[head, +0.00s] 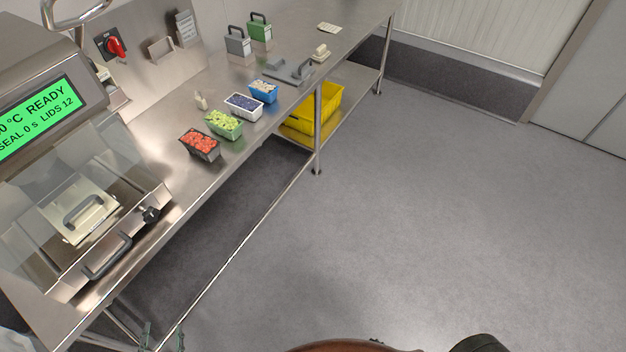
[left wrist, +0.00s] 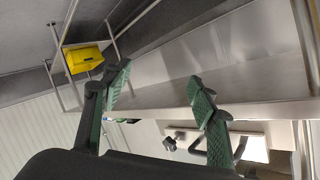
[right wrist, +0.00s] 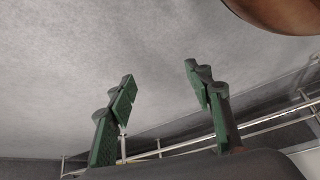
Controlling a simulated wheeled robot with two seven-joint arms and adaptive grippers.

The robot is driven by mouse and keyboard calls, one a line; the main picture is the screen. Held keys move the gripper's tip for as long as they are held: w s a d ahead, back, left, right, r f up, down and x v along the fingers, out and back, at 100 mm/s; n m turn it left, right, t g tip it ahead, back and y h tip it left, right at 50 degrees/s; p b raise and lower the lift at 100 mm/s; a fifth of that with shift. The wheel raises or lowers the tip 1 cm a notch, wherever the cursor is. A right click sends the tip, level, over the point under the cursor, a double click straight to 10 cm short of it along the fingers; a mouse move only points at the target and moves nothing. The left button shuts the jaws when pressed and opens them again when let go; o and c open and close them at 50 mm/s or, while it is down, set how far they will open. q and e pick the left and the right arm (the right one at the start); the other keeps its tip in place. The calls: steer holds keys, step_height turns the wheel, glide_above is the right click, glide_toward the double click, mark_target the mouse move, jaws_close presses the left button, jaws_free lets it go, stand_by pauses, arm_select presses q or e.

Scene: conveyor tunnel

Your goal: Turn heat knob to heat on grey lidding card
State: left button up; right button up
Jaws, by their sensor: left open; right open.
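A dark knob (head: 151,214) sits at the front right corner of the sealing machine (head: 150,190); I cannot read its setting. A dark knob-like part also shows in the left wrist view (left wrist: 170,144). The green display (head: 38,120) shows READY, SEAL 0 s and LIDS 12; its temperature is partly cut off. A small grey printed card (head: 186,27) stands against the back wall. My left gripper (head: 163,338) is open and empty, low in front of the bench, apart from the knob; its fingers show in its wrist view (left wrist: 160,80). My right gripper (right wrist: 160,77) is open and empty over floor.
A red rotary switch (head: 116,46) is on the wall. A yellow crate (head: 318,108) sits on the lower shelf. The floor on the right is clear.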

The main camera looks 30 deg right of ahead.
arm_select(q)
steer(key=w+a+r+m+t+y+p, duration=0.1)
steer(key=w+a+r+t+y+p, duration=0.15)
steer(key=r+p, duration=1.1)
steer(key=w+a+r+m+t+y+p, duration=0.1)
steer(key=a+r+m+p, duration=0.15)
steer(key=r, duration=2.25)
steer(key=w+a+r+m+t+y+p, duration=0.15)
steer(key=a+r+p, duration=0.25)
steer(key=r+p, duration=1)
steer(key=w+r+n+b, duration=0.1)
steer(key=w+r+b, duration=0.3)
steer(key=w, duration=0.3)
steer(key=shift+w+a+r, duration=0.2)
steer(key=shift+a+r, duration=0.2)
steer(key=shift+r, duration=0.35)
arm_select(e)
steer(key=s+d+r+g, duration=0.2)
steer(key=s+r, duration=0.5)
steer(key=s, duration=0.1)
steer(key=s+d+r+g+h, duration=0.1)
steer(key=s+d+r+g, duration=0.2)
steer(key=s+r, duration=0.3)
steer(key=s, duration=0.3)
steer(key=shift+r+h, duration=0.3)
steer(key=shift+r, duration=0.1)
arm_select(q)
steer(key=shift+c, duration=0.3)
arm_select(e)
steer(key=shift+s+d, duration=0.1)
